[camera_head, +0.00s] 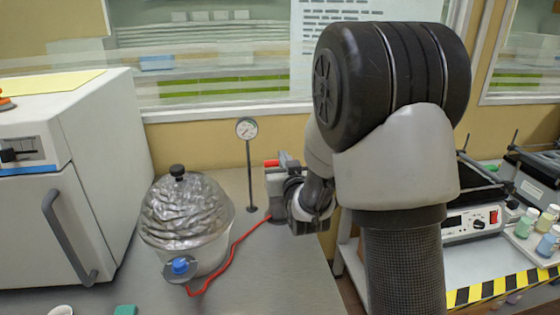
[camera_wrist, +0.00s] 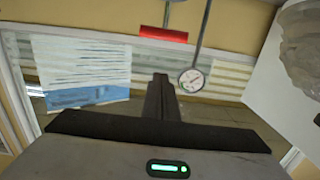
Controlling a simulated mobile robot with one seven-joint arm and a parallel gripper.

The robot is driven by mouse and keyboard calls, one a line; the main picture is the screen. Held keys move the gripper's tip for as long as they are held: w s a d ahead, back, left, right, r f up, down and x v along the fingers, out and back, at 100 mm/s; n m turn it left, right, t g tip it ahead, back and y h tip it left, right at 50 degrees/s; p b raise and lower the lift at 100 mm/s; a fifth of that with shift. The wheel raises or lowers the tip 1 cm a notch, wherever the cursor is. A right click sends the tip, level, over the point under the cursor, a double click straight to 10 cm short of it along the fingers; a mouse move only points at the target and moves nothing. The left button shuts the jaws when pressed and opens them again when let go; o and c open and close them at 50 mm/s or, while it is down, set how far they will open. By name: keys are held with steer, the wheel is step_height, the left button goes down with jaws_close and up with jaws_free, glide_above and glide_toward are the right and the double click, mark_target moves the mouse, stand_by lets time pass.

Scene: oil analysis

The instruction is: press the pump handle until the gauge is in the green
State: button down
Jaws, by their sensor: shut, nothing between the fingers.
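A round gauge (camera_head: 246,128) stands on a thin pole on the bench in the head view. It also shows upside down in the wrist view (camera_wrist: 191,80); its needle is too small to read against the coloured zones. A red pump handle (camera_head: 271,163) shows just left of my wrist. In the wrist view the red handle (camera_wrist: 163,35) lies beyond my fingertips, apart from them in the picture. My gripper (camera_wrist: 160,77) is shut and empty. In the head view its fingertips are hard to make out, and the pump body is largely hidden by my arm.
A foil-covered dome vessel (camera_head: 185,212) stands left of the pump, with a red hose (camera_head: 236,250) running from its blue fitting. A white oven-like box (camera_head: 70,180) stands at the left. Instruments and bottles stand on the right bench.

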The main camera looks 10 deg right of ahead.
steer(key=w+f, duration=0.4)
steer(key=w, duration=0.2)
steer(key=shift+w, duration=0.2)
steer(key=shift+f, duration=0.2)
step_height(320, 180, down, 4)
steer(key=b, duration=0.4)
steer(key=shift+s+r, duration=0.1)
steer(key=shift+r, duration=0.05)
